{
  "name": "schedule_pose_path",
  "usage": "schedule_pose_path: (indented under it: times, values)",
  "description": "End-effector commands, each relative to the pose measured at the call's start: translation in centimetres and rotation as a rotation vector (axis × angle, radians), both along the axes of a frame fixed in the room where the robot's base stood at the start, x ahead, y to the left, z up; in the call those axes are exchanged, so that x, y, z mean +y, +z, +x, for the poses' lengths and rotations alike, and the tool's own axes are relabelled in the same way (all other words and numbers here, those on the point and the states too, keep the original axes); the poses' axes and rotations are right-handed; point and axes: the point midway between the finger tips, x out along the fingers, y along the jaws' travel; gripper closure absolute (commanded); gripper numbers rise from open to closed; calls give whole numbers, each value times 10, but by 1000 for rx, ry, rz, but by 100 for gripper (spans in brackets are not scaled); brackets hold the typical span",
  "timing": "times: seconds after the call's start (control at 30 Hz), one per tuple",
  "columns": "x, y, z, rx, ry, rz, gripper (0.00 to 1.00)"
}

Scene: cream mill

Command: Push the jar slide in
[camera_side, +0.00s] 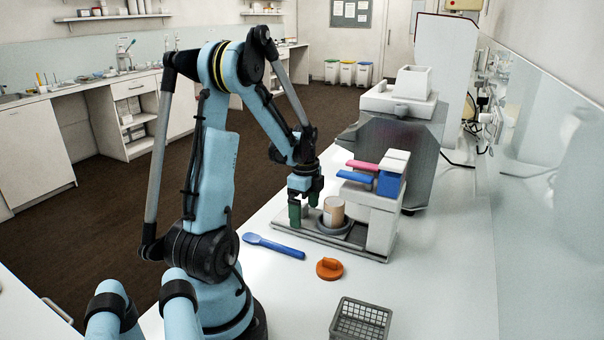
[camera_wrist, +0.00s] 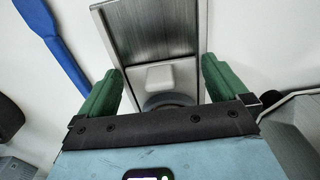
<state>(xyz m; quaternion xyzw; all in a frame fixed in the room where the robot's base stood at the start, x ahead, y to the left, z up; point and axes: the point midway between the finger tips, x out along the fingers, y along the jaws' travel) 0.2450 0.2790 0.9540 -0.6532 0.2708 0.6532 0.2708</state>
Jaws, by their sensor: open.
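A beige jar (camera_side: 333,211) stands upright in the dark ring of the jar slide (camera_side: 340,231), on the metal base of the cream mill (camera_side: 375,225). In the wrist view, the slide's dark ring (camera_wrist: 168,99) and a light grey block (camera_wrist: 166,77) sit on the metal track (camera_wrist: 150,32). My gripper (camera_side: 304,208) hangs low over the track's outer end, left of the jar. Its green fingers show apart in the wrist view (camera_wrist: 162,76), with the block between them and nothing gripped. I cannot tell whether a finger touches the slide. The jar is not recognizable in the wrist view.
A blue spatula (camera_side: 273,246) lies left of the base. An orange lid-like piece (camera_side: 329,268) lies in front, and a grey wire basket (camera_side: 361,320) stands nearer. Pink (camera_side: 362,165) and blue (camera_side: 355,177) levers project from the mill above the jar. The front-right counter is clear.

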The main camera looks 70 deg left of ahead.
Motion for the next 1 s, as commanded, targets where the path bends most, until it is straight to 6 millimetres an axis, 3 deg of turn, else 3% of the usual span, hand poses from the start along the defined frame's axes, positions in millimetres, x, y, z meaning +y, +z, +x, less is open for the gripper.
schedule_pose_path:
  times: [0.23,0.47,1.0]
  values:
    - [0,0,0,0,0,0,0]
    - [0,0,0,0,0,0,33]
    - [-14,0,14,0,-1,0,33]
